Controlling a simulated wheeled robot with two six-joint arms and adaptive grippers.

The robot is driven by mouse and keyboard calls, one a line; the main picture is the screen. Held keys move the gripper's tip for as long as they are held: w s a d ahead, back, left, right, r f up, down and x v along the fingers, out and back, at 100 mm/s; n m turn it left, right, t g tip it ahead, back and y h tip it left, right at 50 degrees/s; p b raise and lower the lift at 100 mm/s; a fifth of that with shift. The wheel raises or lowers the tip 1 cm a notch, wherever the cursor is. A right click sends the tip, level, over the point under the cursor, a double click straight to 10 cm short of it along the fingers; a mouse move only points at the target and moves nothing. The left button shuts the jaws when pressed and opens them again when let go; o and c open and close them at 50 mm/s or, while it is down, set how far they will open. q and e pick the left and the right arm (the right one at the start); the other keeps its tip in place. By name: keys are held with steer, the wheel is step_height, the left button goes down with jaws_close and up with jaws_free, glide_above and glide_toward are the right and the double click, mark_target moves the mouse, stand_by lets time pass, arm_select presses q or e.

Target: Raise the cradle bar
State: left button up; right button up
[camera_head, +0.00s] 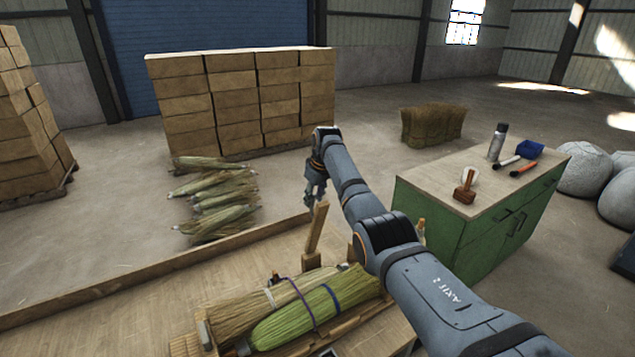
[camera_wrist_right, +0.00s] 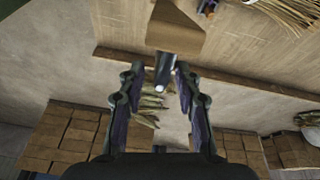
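A wooden bar (camera_head: 316,229) stands upright, slightly tilted, at the back of the wooden cradle (camera_head: 375,335); it looks like the cradle bar. Its blocky wooden end also shows in the right wrist view (camera_wrist_right: 178,32), with a dark rod with a pale tip below it. Straw bundles with purple and blue ties, one tan (camera_head: 245,310) and one green (camera_head: 300,318), lie in the cradle. My right gripper (camera_head: 315,195) is just above the bar's top. In the right wrist view its fingers (camera_wrist_right: 159,84) are apart, with no wood clamped between them. My left gripper is out of view.
A green cabinet (camera_head: 425,208) stands right of my right arm, with a mallet (camera_head: 465,187), a bottle (camera_head: 497,142) and other tools on top. Loose straw bundles (camera_head: 215,200) lie on the floor beyond the bench's raised edge (camera_head: 150,268). Stacked boxes (camera_head: 240,100) stand behind.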

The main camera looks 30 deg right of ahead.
steer(key=v, duration=0.8)
steer(key=shift+s+r, duration=0.1)
steer(key=shift+r, duration=0.25)
